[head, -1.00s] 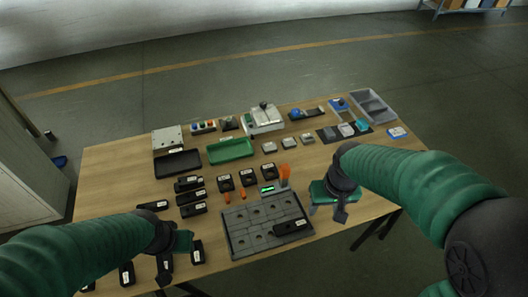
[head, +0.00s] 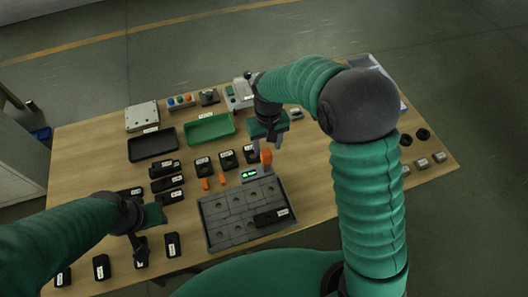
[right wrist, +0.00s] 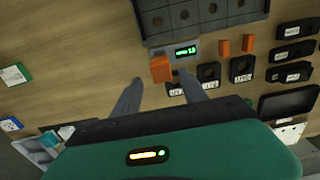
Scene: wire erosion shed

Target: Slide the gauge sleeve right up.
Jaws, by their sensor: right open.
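The orange gauge sleeve (head: 266,156) stands beside a small green-lit display (head: 249,174) at the back edge of the grey plate (head: 216,236). In the right wrist view the sleeve (right wrist: 161,69) shows as an orange block left of the display (right wrist: 185,50). My right gripper (head: 268,147) is open above the sleeve. In the right wrist view its fingertips (right wrist: 160,78) are spread on either side of the sleeve, with no visible grip on it. My left gripper (head: 138,238) hangs over the front left of the table; its jaws are not clear.
Several black labelled blocks (head: 228,159) and two small orange pieces (head: 205,184) lie near the plate. One black block (head: 271,216) lies on it. A green tray (head: 209,128) and a black tray (head: 152,145) lie behind. The table right of the display looks mostly clear.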

